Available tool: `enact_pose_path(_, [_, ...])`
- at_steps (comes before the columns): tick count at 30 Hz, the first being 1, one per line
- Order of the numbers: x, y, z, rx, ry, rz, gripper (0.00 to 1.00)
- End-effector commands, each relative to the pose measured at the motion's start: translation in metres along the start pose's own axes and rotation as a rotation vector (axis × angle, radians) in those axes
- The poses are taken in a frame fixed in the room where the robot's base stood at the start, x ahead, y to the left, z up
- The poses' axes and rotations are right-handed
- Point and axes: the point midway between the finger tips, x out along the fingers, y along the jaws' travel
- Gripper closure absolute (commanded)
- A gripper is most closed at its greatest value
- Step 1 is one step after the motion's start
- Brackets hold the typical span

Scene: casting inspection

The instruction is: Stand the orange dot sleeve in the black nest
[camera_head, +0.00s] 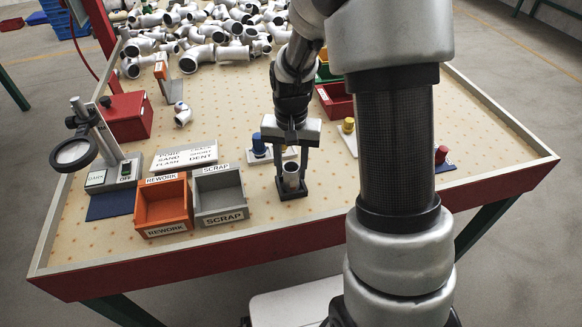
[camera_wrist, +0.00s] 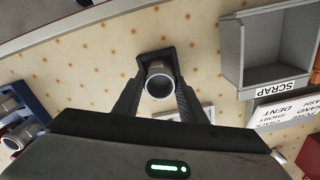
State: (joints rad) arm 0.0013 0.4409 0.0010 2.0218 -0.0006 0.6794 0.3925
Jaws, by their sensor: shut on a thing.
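My gripper (camera_head: 292,177) points down over the front middle of the table, its two dark fingers closed on a grey metal sleeve (camera_head: 291,174). The sleeve stands about upright between the fingers; its open round end faces the wrist camera in the wrist view (camera_wrist: 159,84). The black nest (camera_head: 294,192) is directly under and around the sleeve's lower end. The nest's dark edge also shows beyond the sleeve in the wrist view (camera_wrist: 156,56). I cannot tell whether the sleeve rests fully on the nest's floor. No orange dot shows on the visible side.
An orange REWORK bin (camera_head: 163,205) and a grey SCRAP bin (camera_head: 220,194) stand left of the nest. A blue-knobbed stand (camera_head: 258,146) is just behind it. A magnifier lamp (camera_head: 74,153) is at far left. Many pipe castings (camera_head: 205,35) are heaped at the back. The table right of the nest is partly hidden by my arm.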

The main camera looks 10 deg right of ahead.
Motion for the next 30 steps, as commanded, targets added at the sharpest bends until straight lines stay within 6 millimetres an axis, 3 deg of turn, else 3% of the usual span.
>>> enact_pose_path(8, [0.003, 0.0, -0.001, 0.0, 0.002, -0.001, 1.0])
enact_pose_path(9, [0.001, 0.0, 0.0, 0.0, 0.001, 0.0, 0.56])
enact_pose_path(12, [0.001, 0.0, 0.0, 0.0, 0.001, 0.0, 0.44])
enact_pose_path(23, [-0.006, -0.001, -0.001, 0.0, 0.003, -0.001, 0.44])
enact_pose_path(30, [-0.051, -0.001, -0.001, 0.0, 0.005, -0.002, 0.44])
